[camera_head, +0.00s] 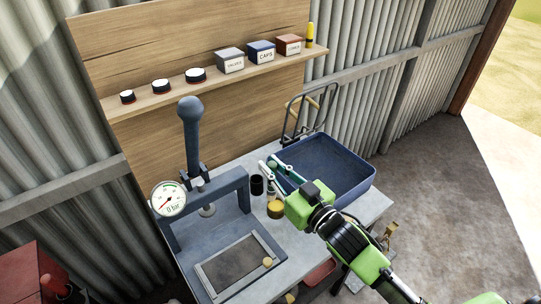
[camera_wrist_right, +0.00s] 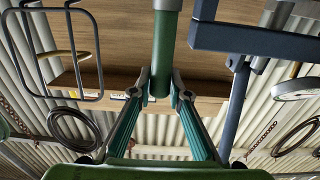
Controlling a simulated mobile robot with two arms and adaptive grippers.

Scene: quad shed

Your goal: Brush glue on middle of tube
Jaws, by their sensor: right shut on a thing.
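My right gripper (camera_head: 268,166) is above the table, left of the blue tray. In the right wrist view its fingers (camera_wrist_right: 160,92) are shut on a dark green cylinder (camera_wrist_right: 164,55), which looks like a brush handle. A grey collar (camera_wrist_right: 167,4) shows at the cylinder's top edge in that view; the bristles are out of frame. A yellow-brown jar (camera_head: 275,209), perhaps the glue pot, stands below the gripper, with a black can (camera_head: 257,185) left of it. I cannot make out the tube to be glued. My left gripper is not in view.
A blue-grey lever press (camera_head: 238,188) with a gauge (camera_head: 168,199) stands at left, its flat plate (camera_head: 238,265) in front. The blue tray (camera_head: 364,184) is at right. A shelf (camera_head: 216,84) holds boxes and small tins. A wire rack (camera_head: 308,112) stands behind the tray.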

